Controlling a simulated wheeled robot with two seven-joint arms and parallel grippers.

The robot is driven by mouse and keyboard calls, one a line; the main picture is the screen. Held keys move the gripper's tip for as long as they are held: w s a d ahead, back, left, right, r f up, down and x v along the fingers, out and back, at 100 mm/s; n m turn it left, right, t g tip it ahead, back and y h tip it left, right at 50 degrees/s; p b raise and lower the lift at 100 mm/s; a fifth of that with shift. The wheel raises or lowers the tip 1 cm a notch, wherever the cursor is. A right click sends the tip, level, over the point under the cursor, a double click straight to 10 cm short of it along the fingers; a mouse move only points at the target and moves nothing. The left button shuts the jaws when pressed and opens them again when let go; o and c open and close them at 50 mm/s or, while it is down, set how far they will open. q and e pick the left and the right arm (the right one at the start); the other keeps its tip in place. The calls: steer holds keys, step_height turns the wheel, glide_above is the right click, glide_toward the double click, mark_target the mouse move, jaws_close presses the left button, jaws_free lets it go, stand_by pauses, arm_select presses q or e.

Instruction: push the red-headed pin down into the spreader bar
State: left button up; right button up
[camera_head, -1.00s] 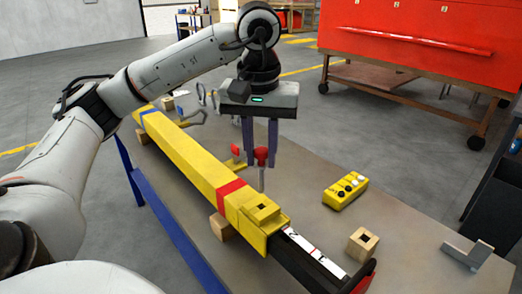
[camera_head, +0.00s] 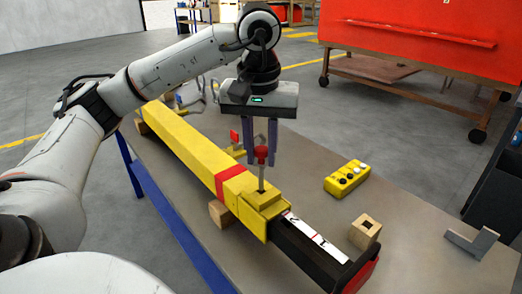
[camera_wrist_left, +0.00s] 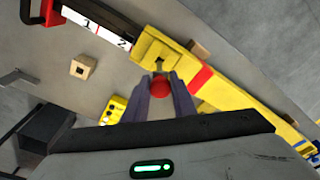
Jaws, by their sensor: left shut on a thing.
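The red-headed pin (camera_head: 261,153) stands upright, its grey shaft pointing down at the yellow collar (camera_head: 262,199) on the end of the spreader bar (camera_head: 190,150). The shaft's lower end meets the dark hole in the collar's top; I cannot tell how deep it is. Most of the shaft and the head are above the collar. My left gripper (camera_head: 261,150) is shut on the pin at its red head, from above. In the left wrist view the red head (camera_wrist_left: 160,87) sits between the fingertips, with the collar (camera_wrist_left: 152,47) just beyond. My right gripper is not in view.
A black inner bar (camera_head: 300,250) with a white numbered scale extends from the collar. A yellow button box (camera_head: 346,179), a wooden block with a hole (camera_head: 365,231) and a grey angle bracket (camera_head: 472,243) lie on the grey table. A red cabinet (camera_head: 420,50) stands behind.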

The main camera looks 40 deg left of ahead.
mark_target(261, 173)
arm_select(q)
steer(key=shift+f+b, duration=2.75)
steer(key=shift+f, duration=0.85)
stand_by(0.3)
steer(key=o, duration=1.2)
steer(key=shift+c, duration=0.2)
steer(key=shift+r, duration=0.1)
